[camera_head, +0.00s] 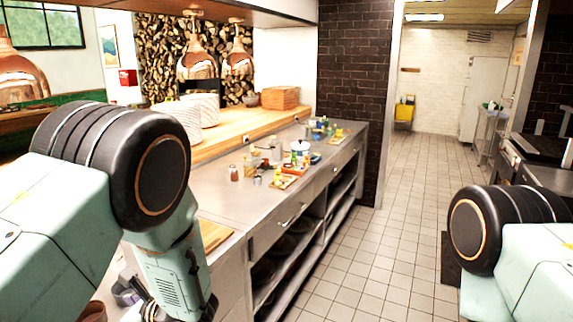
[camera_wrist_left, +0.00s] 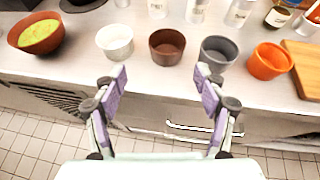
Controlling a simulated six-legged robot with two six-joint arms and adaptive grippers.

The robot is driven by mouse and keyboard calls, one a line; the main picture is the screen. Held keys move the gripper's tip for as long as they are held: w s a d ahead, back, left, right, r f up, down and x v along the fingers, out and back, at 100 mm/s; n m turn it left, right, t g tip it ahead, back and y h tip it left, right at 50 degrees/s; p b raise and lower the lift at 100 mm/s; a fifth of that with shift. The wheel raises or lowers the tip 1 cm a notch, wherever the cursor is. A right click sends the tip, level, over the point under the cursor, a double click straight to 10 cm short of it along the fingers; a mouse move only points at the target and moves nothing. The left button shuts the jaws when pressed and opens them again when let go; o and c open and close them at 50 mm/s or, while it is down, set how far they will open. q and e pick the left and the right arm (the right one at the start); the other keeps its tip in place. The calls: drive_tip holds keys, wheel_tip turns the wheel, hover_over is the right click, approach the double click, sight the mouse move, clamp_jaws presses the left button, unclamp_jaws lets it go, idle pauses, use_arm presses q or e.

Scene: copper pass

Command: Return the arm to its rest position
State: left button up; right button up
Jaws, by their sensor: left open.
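My left arm comes in from the left in the head view, bent down at the elbow. My left gripper (camera_head: 155,303) is partly cut off by the bottom edge there, by the near end of the steel counter (camera_head: 215,180). In the left wrist view the left gripper (camera_wrist_left: 160,95) is open, its two purple-padded fingers wide apart with nothing between them. It is at the counter's front edge, in front of a brown bowl (camera_wrist_left: 167,46). My right arm shows at the right edge of the head view; its gripper is out of view.
A white bowl (camera_wrist_left: 115,41), a grey bowl (camera_wrist_left: 218,53), an orange bowl (camera_wrist_left: 269,61) and a bowl of green food (camera_wrist_left: 38,33) line the counter. A cutting board (camera_wrist_left: 303,68) lies at right. Open shelves (camera_head: 300,260) are below. The tiled aisle (camera_head: 400,230) is clear.

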use_arm(q)
drive_tip(key=s+d+f+n+g+h+b, duration=0.25)
drive_tip(key=s+d+f+n+h, duration=0.4)
drive_tip(key=s+f, duration=0.35)
drive_tip(key=s+d+f+n+g+h+b, duration=0.25)
drive_tip(key=s+d+f+n+h, duration=0.35)
drive_tip(key=s+d+f, duration=0.4)
drive_tip(key=s+a+f+n+t+b, duration=0.1)
drive_tip(key=s+a+f+n+b, duration=0.5)
drive_tip(key=s+f, duration=0.5)
drive_tip(key=n+b, duration=0.2)
drive_tip(key=n, duration=0.1)
drive_tip(key=shift+s+f+b, duration=0.15)
drive_tip(key=shift+s+b, duration=0.1)
drive_tip(key=shift+b, duration=0.05)
drive_tip(key=shift+d, duration=0.1)
